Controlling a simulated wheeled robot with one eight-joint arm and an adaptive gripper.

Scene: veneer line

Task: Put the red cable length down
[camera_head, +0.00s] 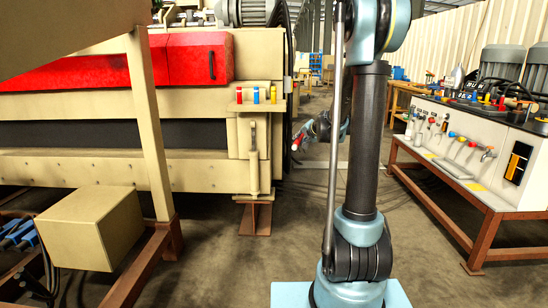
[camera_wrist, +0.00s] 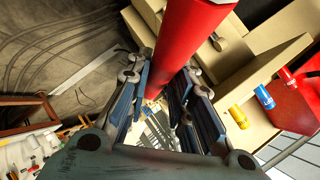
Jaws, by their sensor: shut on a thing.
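The red cable length (camera_wrist: 188,45) is a thick, smooth red cylinder that runs from the top edge of the wrist view down between my gripper's fingers. My gripper (camera_wrist: 163,88) is shut on it, with blue finger pads on both sides. The far end of the cable length lies outside the wrist view. In the head view my gripper (camera_head: 320,128) is small and partly hidden behind my arm, in the aisle right of the beige machine. A small red end shows at its left there.
The beige machine (camera_head: 205,168) with a red cover (camera_head: 190,60) fills the left. Its small ledge carries yellow, blue and red cylinders (camera_head: 256,95). A white control bench (camera_head: 475,150) with valves and tools stands right. Floor (camera_head: 300,225) between them is clear.

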